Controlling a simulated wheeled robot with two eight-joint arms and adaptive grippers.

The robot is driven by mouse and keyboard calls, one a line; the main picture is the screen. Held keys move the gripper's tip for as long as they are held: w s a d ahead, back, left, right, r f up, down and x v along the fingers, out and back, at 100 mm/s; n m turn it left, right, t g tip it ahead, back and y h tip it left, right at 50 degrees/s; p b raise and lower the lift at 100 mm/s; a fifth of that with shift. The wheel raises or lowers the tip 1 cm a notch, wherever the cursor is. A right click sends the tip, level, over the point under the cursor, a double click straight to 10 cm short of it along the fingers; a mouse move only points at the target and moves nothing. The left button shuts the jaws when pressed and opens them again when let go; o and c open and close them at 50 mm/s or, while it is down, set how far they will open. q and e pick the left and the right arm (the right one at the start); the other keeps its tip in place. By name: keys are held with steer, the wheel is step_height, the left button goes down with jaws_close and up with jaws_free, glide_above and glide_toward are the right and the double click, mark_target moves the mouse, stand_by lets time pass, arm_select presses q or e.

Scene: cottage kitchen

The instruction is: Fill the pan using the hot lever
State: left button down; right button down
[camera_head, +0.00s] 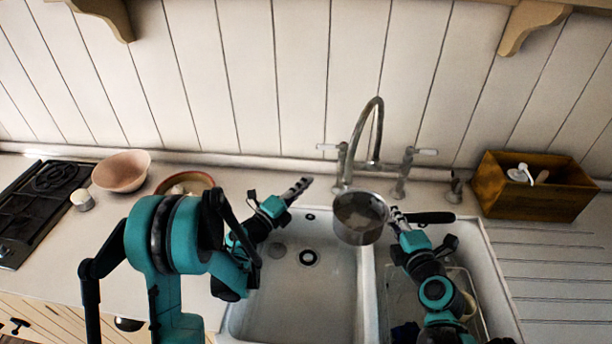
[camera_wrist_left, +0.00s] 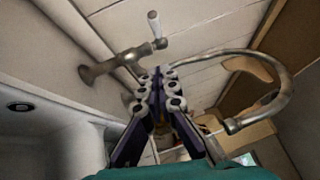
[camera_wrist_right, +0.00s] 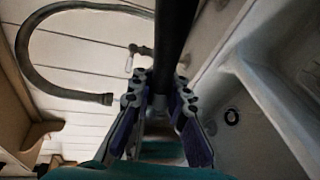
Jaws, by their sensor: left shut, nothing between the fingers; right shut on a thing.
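The metal pan (camera_head: 360,218) is below the tap spout (camera_head: 377,130), over the divider between the sink basins. Its contents cannot be made out, and no water stream shows. My right gripper (camera_head: 399,215) is shut on the pan's black handle (camera_head: 432,217), which also crosses the right wrist view (camera_wrist_right: 174,40). My left gripper (camera_head: 303,184) is shut and empty, in front of and below the left tap lever (camera_head: 329,147). That lever's white handle shows in the left wrist view (camera_wrist_left: 154,24), apart from my fingertips (camera_wrist_left: 158,82). No hot marking is readable.
The left basin (camera_head: 300,305) is empty; the right holds a clear container (camera_head: 478,300) partly behind my arm. A wooden box (camera_head: 530,205) stands at right. A pink bowl (camera_head: 121,171), a brown-rimmed dish (camera_head: 187,182) and a hob (camera_head: 35,208) are at left.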

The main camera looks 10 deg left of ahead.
mark_target(321, 149)
arm_select(q)
steer(key=w+d+r, duration=0.2)
steer(key=w+d, duration=0.1)
steer(key=w, duration=0.7)
steer(key=shift+w+d, duration=0.2)
steer(key=shift+d, duration=0.15)
steer(key=shift+w+a+r, duration=0.2)
steer(key=shift+w+a, duration=0.25)
steer(key=shift+w, duration=0.3)
arm_select(e)
steer(key=shift+s+d+r, duration=0.1)
steer(key=shift+s, duration=0.1)
